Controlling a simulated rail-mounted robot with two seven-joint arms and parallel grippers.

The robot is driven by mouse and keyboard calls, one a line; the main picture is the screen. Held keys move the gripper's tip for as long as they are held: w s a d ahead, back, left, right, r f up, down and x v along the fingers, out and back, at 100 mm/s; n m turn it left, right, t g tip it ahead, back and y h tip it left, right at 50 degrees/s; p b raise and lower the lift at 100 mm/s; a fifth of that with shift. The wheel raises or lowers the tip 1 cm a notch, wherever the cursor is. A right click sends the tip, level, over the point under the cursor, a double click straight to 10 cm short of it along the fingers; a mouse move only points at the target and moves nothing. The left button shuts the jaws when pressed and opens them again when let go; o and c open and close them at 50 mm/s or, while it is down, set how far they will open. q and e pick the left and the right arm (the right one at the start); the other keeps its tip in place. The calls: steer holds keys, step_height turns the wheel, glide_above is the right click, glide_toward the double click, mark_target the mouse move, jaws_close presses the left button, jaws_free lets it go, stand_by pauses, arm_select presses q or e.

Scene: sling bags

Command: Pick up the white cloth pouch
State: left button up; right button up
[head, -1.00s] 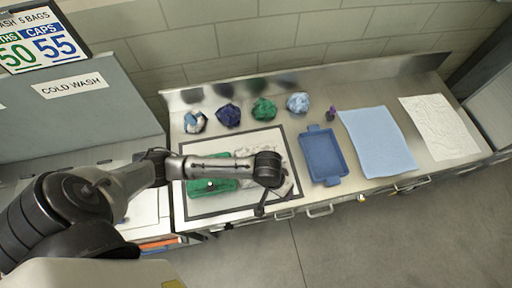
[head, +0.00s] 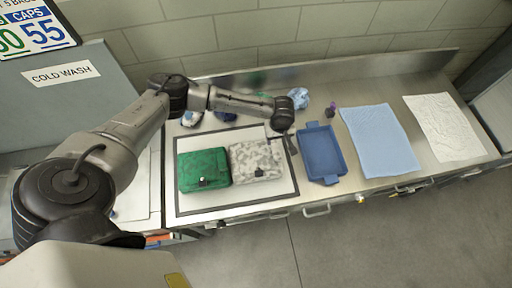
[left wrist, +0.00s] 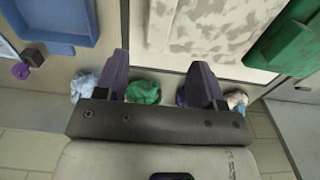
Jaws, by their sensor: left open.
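The white cloth pouch (head: 257,160), mottled with grey and with a dark clasp at its front edge, lies flat on a dark-bordered white mat (head: 240,205). A green pouch (head: 204,169) lies just left of it. In the left wrist view the white pouch (left wrist: 215,25) is cut off by the top edge, beside the green pouch (left wrist: 290,40). My left gripper (head: 288,144) is right of the white pouch's far corner, near the blue tray. Its fingers (left wrist: 158,72) are apart with nothing between them. My right gripper is not in view.
A blue tray (head: 321,146) stands right of the mat. A light blue cloth (head: 380,140) and a white cloth (head: 445,127) lie further right. Several crumpled cloths line the back, including a light blue one (head: 298,98), partly hidden by my arm. A small purple item (head: 331,110) stands near the tray.

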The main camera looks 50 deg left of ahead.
mark_target(277, 150)
arm_select(q)
steer(key=shift+d+f, duration=0.1)
steer(key=shift+f, duration=1.4)
steer(key=f, duration=0.4)
steer(key=shift+s+d+f+p, duration=0.15)
steer(key=shift+d+f+p, duration=0.05)
steer(key=shift+d+p, duration=0.2)
steer(key=shift+a+f, duration=0.15)
steer(key=shift+f, duration=0.3)
jaws_close()
